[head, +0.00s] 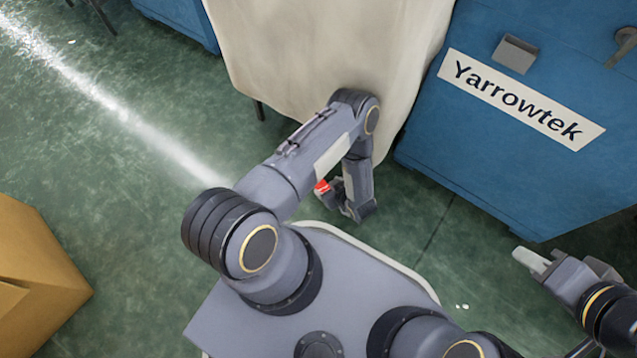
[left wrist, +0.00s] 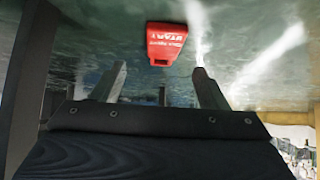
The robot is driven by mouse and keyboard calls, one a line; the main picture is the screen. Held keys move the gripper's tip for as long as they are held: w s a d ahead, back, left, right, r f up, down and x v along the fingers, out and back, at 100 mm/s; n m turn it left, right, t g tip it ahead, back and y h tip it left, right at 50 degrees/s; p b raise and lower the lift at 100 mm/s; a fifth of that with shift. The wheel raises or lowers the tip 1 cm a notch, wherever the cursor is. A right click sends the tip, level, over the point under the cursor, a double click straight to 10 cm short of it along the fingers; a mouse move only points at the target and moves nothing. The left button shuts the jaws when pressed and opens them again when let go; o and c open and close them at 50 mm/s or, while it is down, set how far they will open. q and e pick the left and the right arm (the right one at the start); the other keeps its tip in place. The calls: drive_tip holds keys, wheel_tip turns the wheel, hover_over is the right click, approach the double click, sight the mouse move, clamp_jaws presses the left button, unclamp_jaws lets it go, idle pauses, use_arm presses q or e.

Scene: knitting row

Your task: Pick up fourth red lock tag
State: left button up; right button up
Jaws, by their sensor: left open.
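A red lock tag (left wrist: 167,43) with pale lettering, seen upside down, shows in the left wrist view just beyond my left fingertips. My left gripper (left wrist: 159,78) is open and empty, its two fingers apart on either side below the tag. A thin dark piece shows between the fingers under the tag. In the head view a small red tag (head: 322,187) shows beside my left gripper (head: 334,196), partly hidden by my arm. What it rests on or hangs from is hidden. My right gripper (head: 536,262) is at the lower right, away from the tag; its opening is unclear.
A cream cloth-covered surface (head: 300,50) stands right behind my left arm. A blue cabinet (head: 480,150) labelled Yarrowtek stands at the right. A cardboard box (head: 40,285) is at the lower left. Green floor (head: 120,160) on the left is mostly clear.

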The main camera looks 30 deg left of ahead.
sight(323, 188)
use_arm(q)
drive_tip(key=b+x, duration=0.1)
drive_tip(key=x, duration=0.2)
drive_tip(key=b+x, duration=0.1)
drive_tip(key=x, duration=0.1)
drive_tip(key=shift+s+d+f+b, duration=0.1)
drive_tip(key=shift+s+f+b, duration=0.1)
drive_tip(key=shift+s+b, duration=0.15)
drive_tip(key=shift+r, duration=0.1)
use_arm(e)
wheel_tip(323, 188, down, 3)
use_arm(q)
drive_tip(key=c, duration=1.1)
drive_tip(key=shift+o, duration=0.2)
drive_tip(key=shift+r, duration=0.1)
use_arm(e)
drive_tip(key=shift+r, duration=0.1)
